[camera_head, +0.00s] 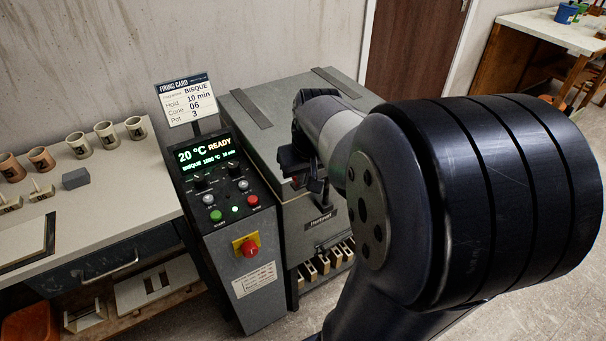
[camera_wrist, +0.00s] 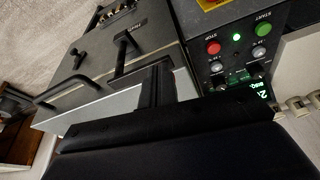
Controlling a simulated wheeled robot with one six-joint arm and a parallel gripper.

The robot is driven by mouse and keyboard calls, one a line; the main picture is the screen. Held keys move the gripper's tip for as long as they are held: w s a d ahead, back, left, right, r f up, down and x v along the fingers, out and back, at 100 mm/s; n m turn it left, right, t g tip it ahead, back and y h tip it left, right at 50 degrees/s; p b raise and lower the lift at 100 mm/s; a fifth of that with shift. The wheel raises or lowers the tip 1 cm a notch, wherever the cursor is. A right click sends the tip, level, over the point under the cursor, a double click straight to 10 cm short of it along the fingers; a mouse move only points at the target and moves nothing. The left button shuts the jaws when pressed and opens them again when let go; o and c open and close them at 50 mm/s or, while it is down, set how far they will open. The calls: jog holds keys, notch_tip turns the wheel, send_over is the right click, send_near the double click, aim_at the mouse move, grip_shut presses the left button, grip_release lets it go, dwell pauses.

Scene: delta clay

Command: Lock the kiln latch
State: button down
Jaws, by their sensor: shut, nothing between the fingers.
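The kiln (camera_head: 256,130) is a grey box right of its control panel, and its lid looks closed. In the wrist view its grey front (camera_wrist: 100,50) fills the upper left, seen turned sideways. A dark latch lever (camera_wrist: 125,42) with a bar stands out from that front. Whether it is locked I cannot tell. In the head view the latch (camera_head: 323,196) is partly hidden by my arm. My gripper (camera_head: 298,182) is at the kiln's upper front edge. In the wrist view my gripper (camera_wrist: 154,84) is shut and empty, close beside the latch; contact is unclear.
The control panel (camera_head: 225,205) reads 20 °C READY and has a red stop knob (camera_head: 250,247). A firing card (camera_head: 187,101) stands above it. A curved black handle (camera_wrist: 66,90) juts from the kiln. Several mugs stand on the bench (camera_head: 105,190) at left.

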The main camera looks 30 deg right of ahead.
jog(key=shift+w+a+m, duration=0.2)
jog(key=shift+w+m, duration=0.25)
jog(key=shift+m, duration=0.05)
jog(key=w+m, duration=0.1)
jog(key=w+m+h+p, duration=0.1)
jog(key=m, duration=0.1)
jog(key=shift+w+a, duration=0.2)
jog(key=shift+w, duration=0.1)
jog(key=w+m, duration=0.2)
jog(key=m, duration=0.1)
jog(key=w+m+g+h+p, duration=0.1)
jog(key=shift+w+d+m, duration=0.3)
jog(key=shift+w+d, duration=0.05)
jog(key=shift+w, duration=0.05)
jog(key=w+m, duration=0.1)
jog(key=w+d+m+g, duration=0.1)
jog(key=shift+m+h, duration=0.3)
jog(key=shift+m, duration=0.1)
jog(key=m, duration=0.1)
jog(key=w+d+m, duration=0.1)
jog(key=shift+w+d+m+g+p, duration=0.3)
jog(key=shift+m+p, duration=0.1)
jog(key=w+d+m+g, duration=0.1)
jog(key=d+m, duration=0.1)
jog(key=shift+w+m+p, duration=0.15)
jog(key=shift+m+p, duration=0.15)
jog(key=shift+m, duration=0.1)
jog(key=shift+w+d, duration=0.25)
jog(key=shift+d, duration=0.25)
